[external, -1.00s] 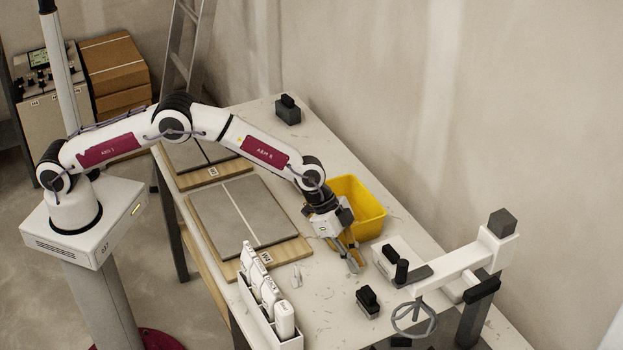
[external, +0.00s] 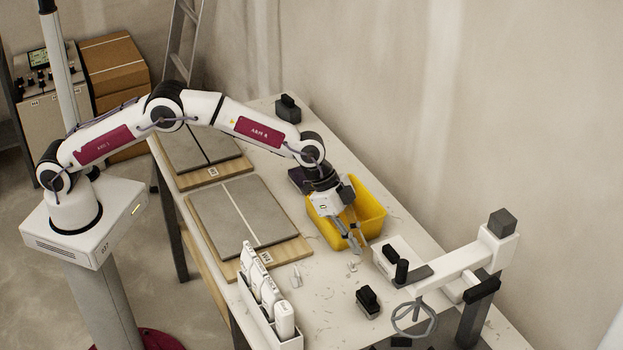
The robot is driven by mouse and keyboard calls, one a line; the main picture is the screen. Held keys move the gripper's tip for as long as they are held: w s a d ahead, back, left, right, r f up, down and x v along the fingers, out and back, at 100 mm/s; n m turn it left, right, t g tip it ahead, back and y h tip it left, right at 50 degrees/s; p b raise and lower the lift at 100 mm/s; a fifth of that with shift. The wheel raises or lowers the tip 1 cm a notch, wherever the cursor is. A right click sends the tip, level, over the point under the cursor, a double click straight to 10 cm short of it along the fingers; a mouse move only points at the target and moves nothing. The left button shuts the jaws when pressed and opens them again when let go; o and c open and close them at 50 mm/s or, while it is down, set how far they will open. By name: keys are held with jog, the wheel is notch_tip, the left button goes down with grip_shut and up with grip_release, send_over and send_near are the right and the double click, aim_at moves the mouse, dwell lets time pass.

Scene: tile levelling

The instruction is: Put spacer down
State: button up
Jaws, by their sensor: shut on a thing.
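My gripper (external: 354,244) points down over the front right part of the yellow bin (external: 325,232), its fingertips near the bin's front edge. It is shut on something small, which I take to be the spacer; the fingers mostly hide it. A small pale piece (external: 352,266) shows just below the fingertips; I cannot tell whether it touches them or lies on the table. Another small white piece (external: 296,277) stands on the table to the left, beside the tile board.
A grey tile on a wooden board (external: 283,252) lies left of the bin. A white rack of bottles (external: 262,318) stands at the front. A black block (external: 368,300), a white tray (external: 384,265) and a clamp stand with a handwheel (external: 414,319) are at the right.

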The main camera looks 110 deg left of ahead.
jog(key=shift+a, duration=0.1)
jog(key=shift+a+r, duration=0.35)
jog(key=shift+a, duration=0.15)
jog(key=shift+n, duration=0.5)
jog(key=s+a, duration=0.2)
jog(key=a, duration=0.1)
jog(key=s+a+r, duration=0.1)
jog(key=a, duration=0.1)
jog(key=shift+a+r, duration=0.1)
jog(key=shift+a, duration=0.15)
jog(key=s+a+n+y, duration=0.3)
jog(key=s+a, duration=0.3)
jog(key=a, duration=0.2)
jog(key=shift+s+a+f+n, duration=0.25)
jog(key=shift+a+n, duration=0.05)
jog(key=shift+n, duration=0.6)
jog(key=shift+s+a+f+n+g+y, duration=0.1)
jog(key=shift+s+a+n+g+y, duration=0.15)
jog(key=shift+n, duration=0.4)
jog(key=shift+s+a+f+n+y, duration=0.15)
jog(key=shift+a+n+y, duration=0.2)
jog(key=shift+n, duration=0.25)
jog(key=shift+s+a+f+n+g+y, duration=0.1)
jog(key=shift+s+a+n+g+y, duration=0.2)
jog(key=shift+n, duration=0.35)
jog(key=shift+w, duration=0.1)
jog(key=shift+f, duration=0.15)
